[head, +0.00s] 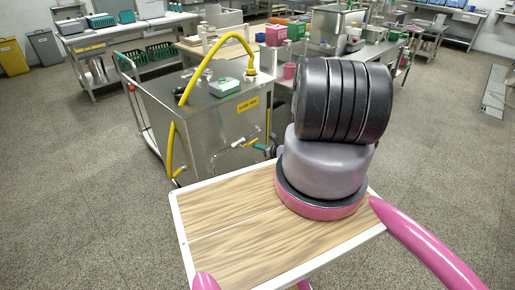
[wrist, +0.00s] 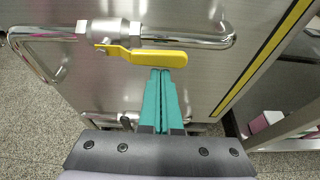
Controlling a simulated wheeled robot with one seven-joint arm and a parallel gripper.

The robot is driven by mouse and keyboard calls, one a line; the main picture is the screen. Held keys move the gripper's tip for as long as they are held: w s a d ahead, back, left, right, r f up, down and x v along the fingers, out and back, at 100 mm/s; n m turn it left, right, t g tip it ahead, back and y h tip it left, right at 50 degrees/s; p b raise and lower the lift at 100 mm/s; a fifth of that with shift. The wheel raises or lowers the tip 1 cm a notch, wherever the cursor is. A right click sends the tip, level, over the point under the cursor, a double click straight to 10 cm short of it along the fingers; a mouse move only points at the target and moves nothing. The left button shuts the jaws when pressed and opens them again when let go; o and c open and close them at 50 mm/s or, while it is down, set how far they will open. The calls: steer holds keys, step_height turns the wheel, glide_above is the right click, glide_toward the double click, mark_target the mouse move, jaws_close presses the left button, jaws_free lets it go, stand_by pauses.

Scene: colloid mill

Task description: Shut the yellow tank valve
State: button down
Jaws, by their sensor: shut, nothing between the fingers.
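The yellow tank valve has a yellow lever (wrist: 155,57) on a silver valve body (wrist: 110,32) in a curved steel pipe (wrist: 215,40). In the wrist view the lever lies sideways, roughly along the pipe, its free end to the right. In the head view the lever (head: 250,142) is small, on the side of the steel tank (head: 215,135). My gripper (wrist: 168,70) has teal fingers, shut together and empty. Their tips are at the lower edge of the lever's right half; I cannot tell whether they touch. In the head view my gripper (head: 262,147) is partly hidden by my arm.
A second pipe (wrist: 100,117) runs lower on the tank.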

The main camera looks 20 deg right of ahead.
mark_target(255, 140)
steer(key=shift+r+n+h, duration=0.3)
steer(key=shift+r+n, duration=0.1)
steer(key=shift+r, duration=0.05)
step_height(255, 140, up, 2)
steer(key=n, duration=0.1)
steer(key=n+h, duration=0.1)
steer(key=shift+r+n+t, duration=0.2)
steer(key=shift+n+t, duration=0.2)
steer(key=r+n, duration=0.1)
steer(key=a+r+n+t+h, duration=0.1)
steer(key=shift+s+n+h, duration=0.15)
steer(key=shift+n+h, duration=0.15)
steer(key=shift+s+a+r+n+t+h, duration=0.25)
steer(key=shift+a+r+n+t, duration=0.1)
steer(key=shift+a+r+n, duration=0.45)
steer(key=shift+s+a+r+n+t+h, duration=0.35)
steer(key=shift+a+n, duration=0.3)
steer(key=shift+n, duration=0.35)
steer(key=shift+s+a+r+n+t+h, duration=0.2)
steer(key=shift+a+r+n+t, duration=0.1)
steer(key=shift+a+r+n, duration=0.5)
steer(key=shift+f, duration=0.2)
